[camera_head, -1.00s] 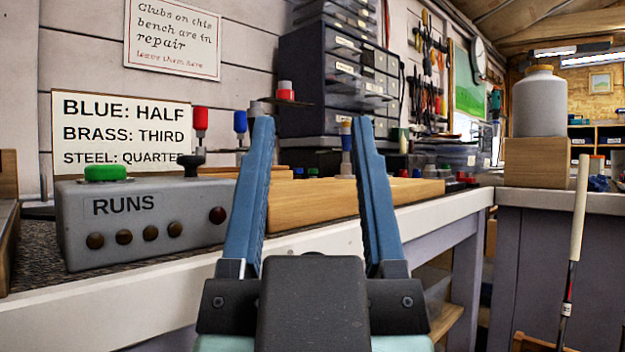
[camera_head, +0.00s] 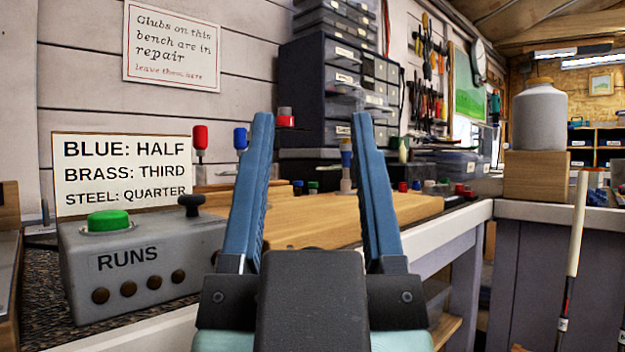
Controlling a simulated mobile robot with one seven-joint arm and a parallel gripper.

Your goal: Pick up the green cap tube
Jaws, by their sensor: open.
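A small green cap (camera_head: 313,187) shows low behind the wooden board, between my gripper's fingers in the picture. A small blue cap (camera_head: 298,187) is just left of it. Any tube under the green cap is mostly hidden by the board, and I cannot tell its shape. My gripper (camera_head: 312,118) is open and empty, its two blue fingers pointing forward over the bench. The caps look well beyond the fingertips.
A grey box marked RUNS (camera_head: 140,255) with a green button (camera_head: 109,220) stands left. The wooden board (camera_head: 330,218) lies ahead, with a brass-collared post (camera_head: 346,165) near the right finger. Red caps (camera_head: 403,187) sit farther right. A drawer cabinet (camera_head: 335,90) stands behind.

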